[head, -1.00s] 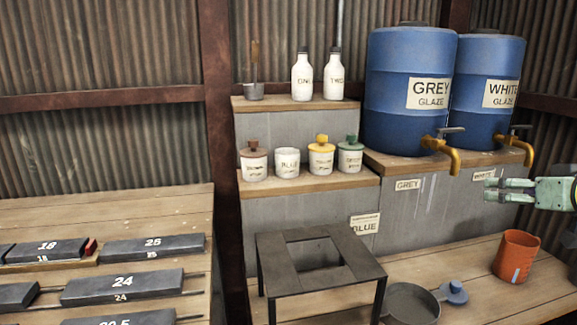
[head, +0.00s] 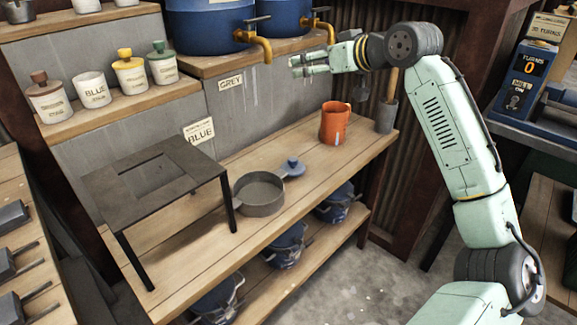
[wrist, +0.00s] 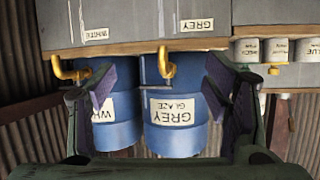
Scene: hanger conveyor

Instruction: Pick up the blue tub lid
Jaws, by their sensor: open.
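The blue tub lid (head: 292,168) is a small round blue lid with a knob. It lies on the wooden bench beside a grey pan, to the pan's right in the head view. The white BLUE tub (head: 92,90) stands uncovered on the shelf at the upper left. My gripper (head: 300,65) is open and empty, raised above the bench in front of the grey wall and below the taps. The wrist view shows its two spread fingers (wrist: 160,88) with nothing between them. The lid is out of the wrist view.
The grey pan (head: 259,193) touches or nearly touches the lid. A dark metal stand (head: 125,190) is left of it. An orange jug (head: 335,123) stands further right on the bench. Brass taps (head: 258,48) stick out above. Bare bench lies in front of the lid.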

